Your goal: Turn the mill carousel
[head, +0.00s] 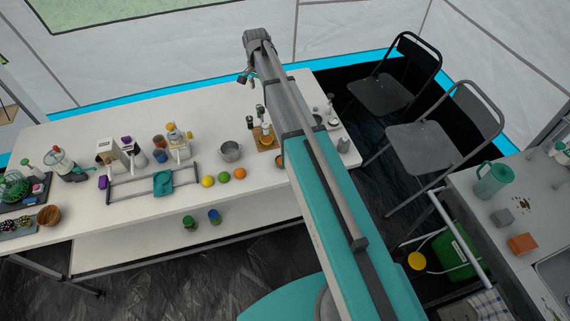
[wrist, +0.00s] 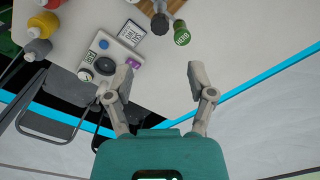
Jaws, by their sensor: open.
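The mill carousel shows in the head view as a wooden base (head: 266,142) with several upright mills, close beside my arm, which may hide part of it. In the wrist view the wooden base (wrist: 147,7) is cut off by the top edge. A dark-topped mill (wrist: 160,23) and a green-topped mill (wrist: 182,33) with a white label stand on or beside it. My gripper (wrist: 158,74) is open and empty, its two fingers wide apart over bare white tabletop. The mills are above the fingertips in the picture, apart from them. In the head view my gripper (head: 246,78) is small, beyond the carousel.
A grey device with a black dial (wrist: 103,64) lies by the left finger in the wrist view. A small sign (wrist: 131,33) stands near it. A metal pot (head: 230,151) and an orange (head: 240,174) sit left of the carousel. Folding chairs (head: 435,140) stand right of the table.

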